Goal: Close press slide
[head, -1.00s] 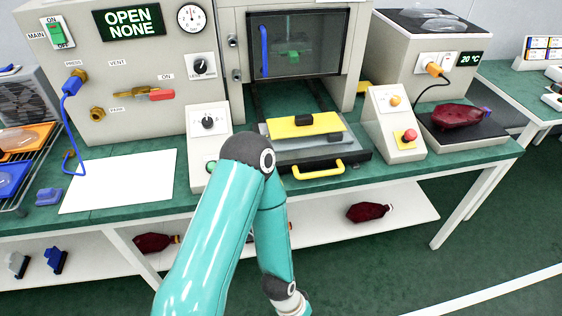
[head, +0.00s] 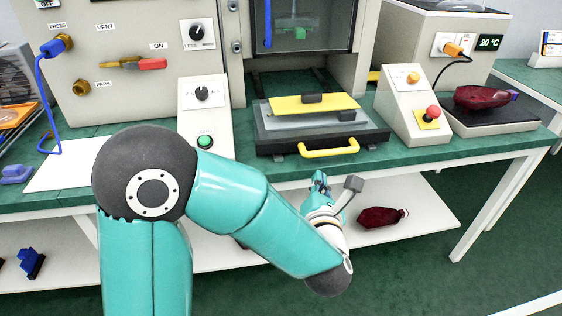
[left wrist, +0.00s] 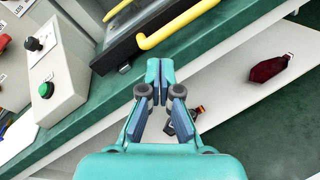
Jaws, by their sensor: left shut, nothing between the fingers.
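The press slide (head: 281,137) is a dark tray with a yellow handle (head: 329,149) along its front. It is pulled out in front of the press opening, with a grey plate and a yellow plate (head: 300,105) lying on it. My left gripper (head: 320,181) is below and just in front of the handle, apart from it. In the left wrist view the gripper (left wrist: 159,66) has its fingertips together and empty, and the yellow handle (left wrist: 180,25) lies beyond them. My right gripper does not show.
A control box with a green button (head: 204,142) stands left of the slide. A box with a red button (head: 433,112) stands right of it. The press window (head: 300,27) is above and behind the slide.

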